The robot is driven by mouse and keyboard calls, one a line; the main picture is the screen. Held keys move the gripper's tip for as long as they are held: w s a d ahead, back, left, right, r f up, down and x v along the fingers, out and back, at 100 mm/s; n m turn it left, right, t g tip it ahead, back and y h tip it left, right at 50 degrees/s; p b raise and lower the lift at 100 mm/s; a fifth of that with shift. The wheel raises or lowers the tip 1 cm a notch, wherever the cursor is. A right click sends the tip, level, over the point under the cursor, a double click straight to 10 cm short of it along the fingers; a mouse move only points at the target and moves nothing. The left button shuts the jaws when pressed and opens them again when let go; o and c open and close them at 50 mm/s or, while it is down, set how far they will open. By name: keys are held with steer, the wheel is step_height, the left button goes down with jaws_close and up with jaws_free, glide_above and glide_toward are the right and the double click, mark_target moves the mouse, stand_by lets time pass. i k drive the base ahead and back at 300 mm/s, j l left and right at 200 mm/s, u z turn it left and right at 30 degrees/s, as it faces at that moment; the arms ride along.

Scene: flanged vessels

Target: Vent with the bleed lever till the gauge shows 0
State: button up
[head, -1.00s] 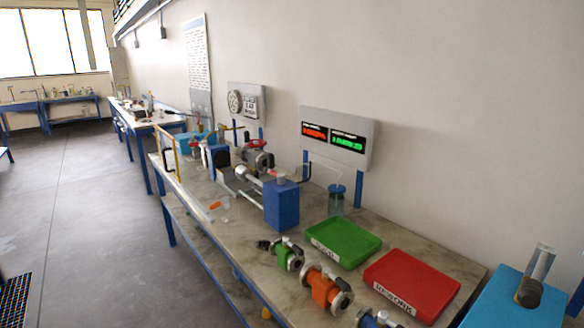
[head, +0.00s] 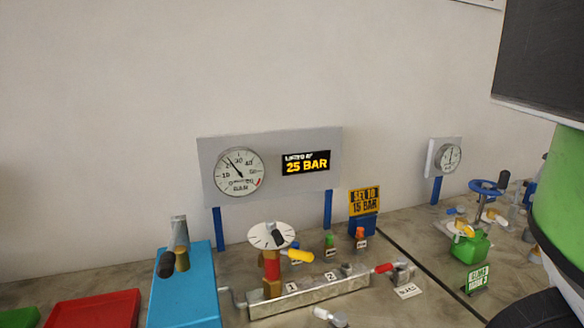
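A round white gauge (head: 240,173) is on a grey wall panel. Its needle points up and left, at roughly 20 to 30, away from 0. A lever with a red handle (head: 385,267) sticks out leftward from a small metal valve block (head: 403,274) at the right end of a metal manifold (head: 310,294). A tag (head: 408,291) lies in front of this block; its text is too small to read surely, so I cannot confirm it is the bleed lever. My gripper is not in view.
A yellow display (head: 306,163) reads 25 BAR; a yellow sign (head: 365,201) reads SET TO 15 BAR. A blue box (head: 187,290) stands left of the manifold, with a red tray (head: 92,310) beyond.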

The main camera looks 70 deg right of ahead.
mark_target(402, 263)
steer(key=k+l+z, duration=0.15)
steer(key=k+z, duration=0.3)
steer(key=k, duration=0.2)
steer(key=j+z, duration=0.15)
steer(key=z, duration=0.3)
steer(key=j+z, duration=0.15)
steer(key=z, duration=0.25)
steer(key=k+j+z, duration=0.1)
steer(key=z, duration=0.35)
steer(key=i, duration=0.4)
